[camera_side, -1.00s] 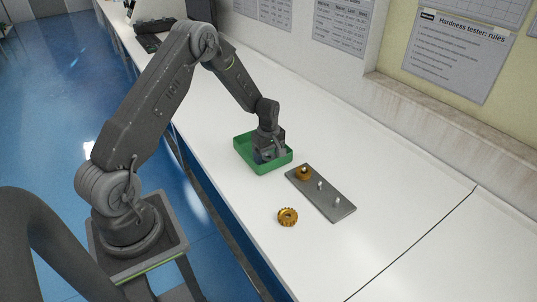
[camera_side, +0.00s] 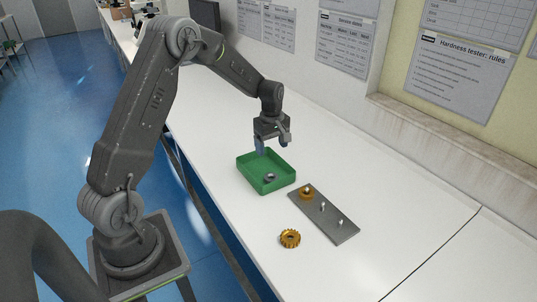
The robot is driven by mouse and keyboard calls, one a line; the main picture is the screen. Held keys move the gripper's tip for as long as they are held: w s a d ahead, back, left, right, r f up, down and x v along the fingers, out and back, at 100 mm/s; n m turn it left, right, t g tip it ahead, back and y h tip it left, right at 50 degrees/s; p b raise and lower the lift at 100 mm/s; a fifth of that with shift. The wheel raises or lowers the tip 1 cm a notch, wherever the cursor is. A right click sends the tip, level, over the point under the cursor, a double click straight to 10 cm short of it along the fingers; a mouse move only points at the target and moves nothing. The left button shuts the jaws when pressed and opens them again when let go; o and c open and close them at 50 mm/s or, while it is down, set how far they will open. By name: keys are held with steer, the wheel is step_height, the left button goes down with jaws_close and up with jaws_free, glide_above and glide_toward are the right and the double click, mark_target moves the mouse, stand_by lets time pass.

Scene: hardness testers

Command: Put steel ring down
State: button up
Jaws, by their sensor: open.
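The steel ring (camera_side: 269,177) is small and grey and lies inside the green tray (camera_side: 266,191), on its floor. My gripper (camera_side: 272,148) is open and raised above the back part of the tray, apart from the ring. Nothing shows between its fingers.
A grey plate (camera_side: 335,224) with upright pins stands right of the tray. A brass ring (camera_side: 307,192) sits around the pin at its near-tray end; the other pins are bare. A brass gear (camera_side: 290,238) lies on the white bench (camera_side: 225,190) in front. A wall ledge (camera_side: 430,125) runs behind.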

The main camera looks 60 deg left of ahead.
steer(key=s+d+r+m+t, duration=0.1)
steer(key=s+d+r+m, duration=0.3)
steer(key=d+r, duration=0.3)
steer(key=s+d+r+m+t, duration=0.2)
steer(key=s+d+r+m, duration=0.25)
steer(key=r, duration=0.45)
steer(key=s+d+r+m+t, duration=0.1)
steer(key=s+d+m, duration=0.3)
steer(key=s, duration=0.4)
steer(key=s+d+r+m+t, duration=0.1)
steer(key=s+d+r+m, duration=0.1)
steer(key=s+d+m, duration=0.3)
steer(key=s, duration=0.2)
steer(key=shift+s+d+t, duration=0.2)
steer(key=shift+s+t, duration=0.1)
steer(key=shift+s, duration=0.05)
